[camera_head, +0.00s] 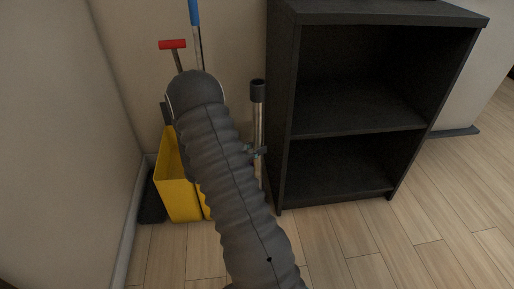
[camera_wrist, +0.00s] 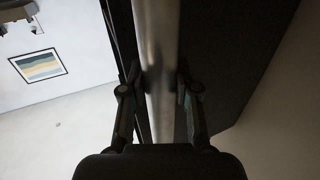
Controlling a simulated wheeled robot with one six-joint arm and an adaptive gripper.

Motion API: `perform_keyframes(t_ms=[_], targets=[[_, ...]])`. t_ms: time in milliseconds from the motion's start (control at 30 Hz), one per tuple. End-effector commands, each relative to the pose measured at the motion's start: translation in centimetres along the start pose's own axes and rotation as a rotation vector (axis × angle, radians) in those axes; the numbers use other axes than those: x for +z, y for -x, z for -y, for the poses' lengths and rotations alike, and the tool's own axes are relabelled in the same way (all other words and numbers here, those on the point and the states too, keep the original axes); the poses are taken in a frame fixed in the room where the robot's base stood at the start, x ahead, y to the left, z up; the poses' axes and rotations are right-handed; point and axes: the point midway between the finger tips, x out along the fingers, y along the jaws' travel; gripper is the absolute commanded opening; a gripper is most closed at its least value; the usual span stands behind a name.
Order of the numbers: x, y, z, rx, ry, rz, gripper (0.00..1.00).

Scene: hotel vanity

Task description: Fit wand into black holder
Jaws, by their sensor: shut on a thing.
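The wand (camera_head: 258,118) is a silvery metal tube with a wider black collar on its upper end. It stands about upright just left of the black shelf unit. My gripper (camera_head: 256,151) is shut around its shaft; in the wrist view, the two dark fingers (camera_wrist: 158,95) lie on either side of the bright tube (camera_wrist: 160,50). The wand's lower end is hidden behind my arm in the head view. I cannot make out the black holder for certain in either view.
The black shelf unit (camera_head: 281,120) with empty shelves stands close on the right. A yellow bucket (camera_head: 177,190) with red-handled (camera_head: 172,44) and blue-handled (camera_head: 194,12) tools stands left, in the wall corner. Wooden floor is clear in front. A framed picture (camera_wrist: 38,65) hangs on a wall.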

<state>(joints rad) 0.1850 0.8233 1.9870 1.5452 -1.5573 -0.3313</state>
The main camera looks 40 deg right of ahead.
Motion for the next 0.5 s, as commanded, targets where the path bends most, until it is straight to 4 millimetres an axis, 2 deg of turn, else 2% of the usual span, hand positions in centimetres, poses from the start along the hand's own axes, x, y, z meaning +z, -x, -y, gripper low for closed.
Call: perform_keyframes(t_ms=[500], targets=[[1.4, 0.0, 0.0, 0.000, -0.001, -0.001, 0.00]])
